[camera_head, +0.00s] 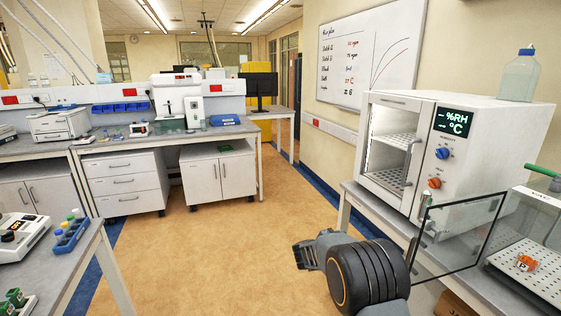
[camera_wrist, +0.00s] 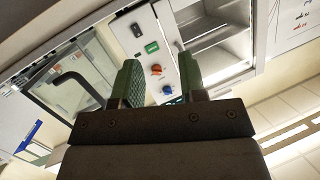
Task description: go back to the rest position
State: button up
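My gripper (camera_wrist: 160,80) shows in the wrist view with its two green fingers apart and nothing between them. In the head view my dark arm end stands over the floor at the lower middle, left of the right-hand bench. The wrist view is turned over, and beyond the fingers it shows the front of the white humidity chamber, with its blue and orange knobs and its shelves. The gripper appears apart from the chamber.
The white humidity chamber (camera_head: 470,140) stands on the right bench, a bottle (camera_head: 520,78) on top. A glass door (camera_head: 457,235) juts out close to my arm, beside a cabinet holding an orange item (camera_head: 526,263). A blue rack (camera_head: 70,235) is on the left bench. The middle floor (camera_head: 220,250) is clear.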

jog(key=a+n+t+y, duration=0.3)
jog(key=a+n+y, duration=0.4)
jog(key=a+y, duration=0.25)
jog(key=s+a+n+g+y, duration=0.3)
jog(key=s+a+y, duration=0.15)
jog(key=s, duration=0.35)
jog(key=s+d+r+n+g, duration=0.2)
jog(key=s+d+r, duration=0.1)
jog(key=s, duration=0.9)
jog(key=s+d+r+n+g+h+p, duration=0.1)
jog(key=s+d+r+g, duration=0.2)
jog(key=s, duration=1)
jog(key=shift+s+d+r+n, duration=0.3)
jog(key=shift+d+r+n, duration=0.1)
jog(key=shift+d, duration=0.4)
